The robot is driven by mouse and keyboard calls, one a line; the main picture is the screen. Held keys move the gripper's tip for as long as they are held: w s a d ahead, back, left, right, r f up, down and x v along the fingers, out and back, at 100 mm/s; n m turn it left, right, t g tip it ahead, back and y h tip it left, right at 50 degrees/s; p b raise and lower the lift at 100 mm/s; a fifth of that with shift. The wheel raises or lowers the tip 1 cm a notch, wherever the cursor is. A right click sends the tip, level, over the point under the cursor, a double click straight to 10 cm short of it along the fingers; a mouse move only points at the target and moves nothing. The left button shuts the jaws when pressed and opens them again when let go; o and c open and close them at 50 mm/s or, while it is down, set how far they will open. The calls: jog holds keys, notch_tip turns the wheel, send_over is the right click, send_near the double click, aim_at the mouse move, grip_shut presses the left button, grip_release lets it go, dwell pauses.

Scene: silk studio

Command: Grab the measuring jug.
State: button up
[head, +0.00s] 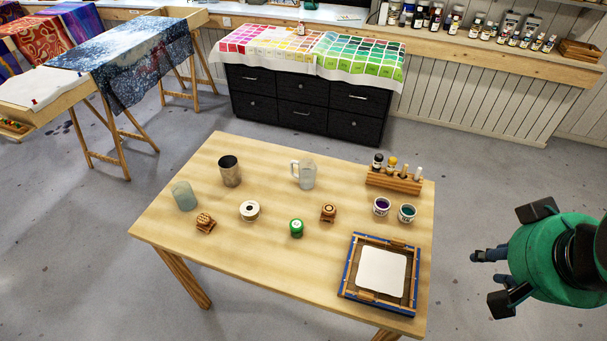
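The measuring jug (307,175) is a clear, pale vessel with a handle on its left side. It stands upright at the back middle of the wooden table (290,262) in the head view. My gripper (478,280) is at the right edge of the picture, off the table's right side and well apart from the jug. Its dark fingers are spread apart with nothing between them. Nothing hides the jug.
A metal cup (230,171) stands left of the jug, and a frosted glass (184,196) stands farther left. A wooden rack with bottles (394,183) is to its right.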

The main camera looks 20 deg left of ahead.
jog(key=w+a+r+n+g+p, duration=0.1)
jog(key=w+a+r+n+p, duration=0.1)
jog(key=w+a, duration=0.45)
jog(key=w+a+r+n+g+p, duration=0.1)
jog(key=w+a+r+n+p, duration=0.15)
jog(key=w, duration=0.75)
jog(key=w+a+r+n+p, duration=0.25)
jog(key=w+a, duration=0.25)
jog(key=w, duration=0.3)
jog(key=w+a+f+n+g+p, duration=0.1)
jog(key=w+a+f+n+p, duration=0.15)
jog(key=w+a, duration=0.55)
jog(key=n+g+p, duration=0.3)
jog(key=n+p, duration=0.4)
jog(key=n, duration=0.2)
send_over(302, 173)
jog(key=w+a, duration=0.4)
jog(key=a, duration=0.2)
notch_tip(302, 173, down, 26)
jog(key=shift+s+d+r, duration=0.1)
jog(key=shift+s+d, duration=0.05)
jog(key=shift+d, duration=0.1)
jog(key=shift+f, duration=4.3)
